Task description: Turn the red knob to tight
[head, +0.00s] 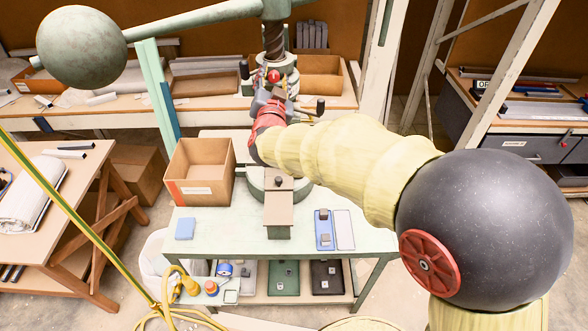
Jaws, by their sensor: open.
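The fly press stands at the top centre, with its dark screw (273,40) and a long green arm ending in a ball weight (82,46). The red knob (274,76) shows small on the press head, just below the screw. My arm reaches in from the right. My gripper (277,88) is open at the press head, close below the red knob in the picture. At this size I cannot tell whether its fingers are around the knob or touch it. The wrist and gripper hide part of the press body.
A cardboard box (199,172) stands left of the press on the pale green table (350,240). A blue pad (185,228) and a blue tray (324,230) lie on it. Black-handled levers (320,106) stick out near my gripper. A yellow hose crosses the left foreground.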

